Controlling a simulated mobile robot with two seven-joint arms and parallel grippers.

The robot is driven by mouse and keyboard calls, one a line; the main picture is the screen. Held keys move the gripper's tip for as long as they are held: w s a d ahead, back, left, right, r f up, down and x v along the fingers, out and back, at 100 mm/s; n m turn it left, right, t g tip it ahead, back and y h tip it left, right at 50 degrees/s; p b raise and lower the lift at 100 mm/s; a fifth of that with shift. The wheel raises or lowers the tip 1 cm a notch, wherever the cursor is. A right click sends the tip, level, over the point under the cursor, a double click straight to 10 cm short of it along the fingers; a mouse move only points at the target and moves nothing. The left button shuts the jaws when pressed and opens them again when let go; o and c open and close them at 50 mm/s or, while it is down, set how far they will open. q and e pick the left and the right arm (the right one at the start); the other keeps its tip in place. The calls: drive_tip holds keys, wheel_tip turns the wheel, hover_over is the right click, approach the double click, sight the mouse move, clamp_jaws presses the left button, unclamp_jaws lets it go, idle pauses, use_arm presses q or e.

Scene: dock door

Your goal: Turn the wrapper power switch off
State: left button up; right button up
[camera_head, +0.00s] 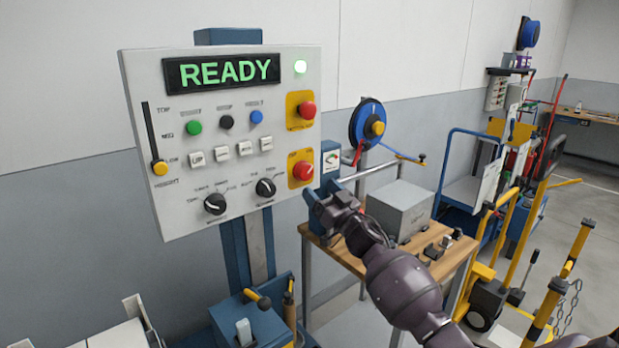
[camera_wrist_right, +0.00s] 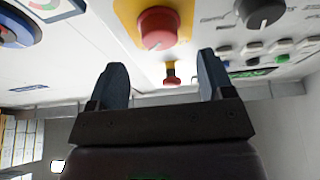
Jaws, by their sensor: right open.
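A white control panel (camera_head: 235,222) with a green READY display (camera_head: 222,71) stands at the left in the head view. A red knob with a pale mark, on a yellow plate (camera_head: 303,171) at the panel's lower right, looks like the power switch; its label is too small to read. The red knob also shows in the wrist view (camera_wrist_right: 158,28), just beyond my fingers. My right gripper (camera_head: 318,207) is open and empty, below and right of this knob and apart from it. It also shows in the wrist view (camera_wrist_right: 162,78). My left gripper is out of view.
A red mushroom button (camera_head: 308,110) sits above the knob. Two black dials (camera_head: 215,204) and (camera_head: 266,187) are to its left. A wooden table (camera_head: 340,258) with a grey box (camera_head: 400,208) stands behind my arm. A blue reel (camera_head: 368,124) hangs on the wall.

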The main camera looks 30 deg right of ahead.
sight(308, 176)
drive_tip(key=x, duration=0.4)
drive_tip(key=shift+x, duration=0.8)
drive_tip(key=shift+d+f, duration=0.1)
drive_tip(key=shift+c, duration=0.7)
drive_tip(key=c, duration=0.8)
